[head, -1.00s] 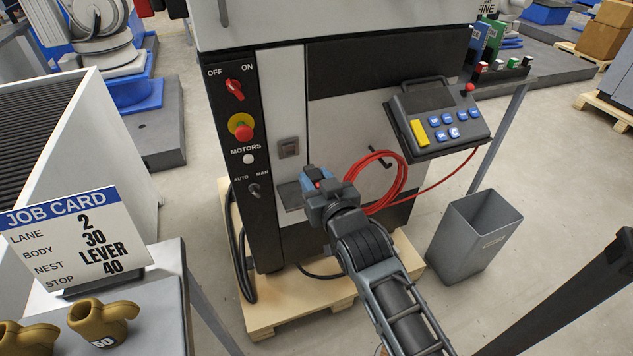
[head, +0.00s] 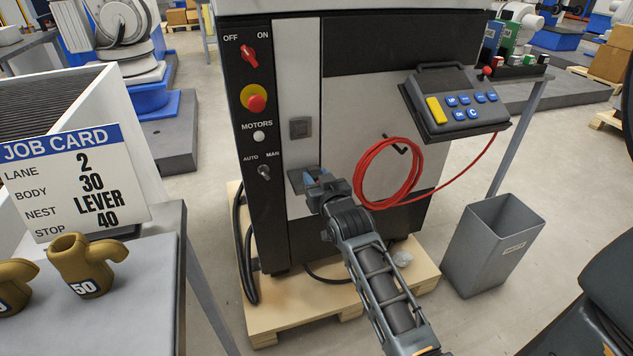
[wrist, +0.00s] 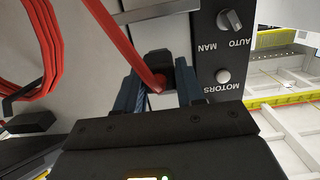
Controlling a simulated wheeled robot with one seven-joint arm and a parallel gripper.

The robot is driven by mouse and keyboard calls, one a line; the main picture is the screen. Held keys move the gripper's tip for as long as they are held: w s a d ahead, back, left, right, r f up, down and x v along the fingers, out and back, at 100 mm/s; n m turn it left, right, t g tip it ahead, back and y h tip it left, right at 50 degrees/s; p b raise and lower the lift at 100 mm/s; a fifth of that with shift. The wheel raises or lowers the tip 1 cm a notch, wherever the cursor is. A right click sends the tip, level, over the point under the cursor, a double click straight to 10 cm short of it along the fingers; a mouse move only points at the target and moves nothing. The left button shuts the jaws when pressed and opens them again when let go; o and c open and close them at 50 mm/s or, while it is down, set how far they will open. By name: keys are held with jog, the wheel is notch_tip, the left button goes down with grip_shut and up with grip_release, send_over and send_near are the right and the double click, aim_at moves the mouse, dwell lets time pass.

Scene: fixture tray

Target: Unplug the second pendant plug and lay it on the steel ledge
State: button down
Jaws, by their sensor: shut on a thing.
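My gripper (wrist: 160,95) is shut on a black plug (wrist: 156,62), with a blue finger on either side of it. A red cable (wrist: 118,40) runs from the plug. In the head view my gripper (head: 315,180) is low against the cabinet front and hides the plug.
The red cable coil (head: 375,175) hangs on a hook right of my gripper, and its cable runs to the pendant (head: 455,105). A switch panel (head: 257,145) stands to the left. A grey bin (head: 490,245) and a pallet (head: 265,315) are on the floor.

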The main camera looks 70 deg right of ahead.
aim_at(313, 171)
jog(key=shift+r+b+x, duration=0.15)
jog(key=shift+b+x, duration=0.5)
jog(key=shift+x, duration=0.85)
jog(key=shift+r+b+x, duration=0.15)
jog(key=shift+b+x, duration=0.5)
jog(key=shift+x, duration=0.9)
jog(key=shift+f+b, duration=0.95)
jog(key=shift+f, duration=0.3)
jog(key=c, duration=0.6)
grip_release()
jog(key=shift+a, duration=0.1)
jog(key=shift+p+v, duration=0.4)
jog(key=shift+v, duration=3.45)
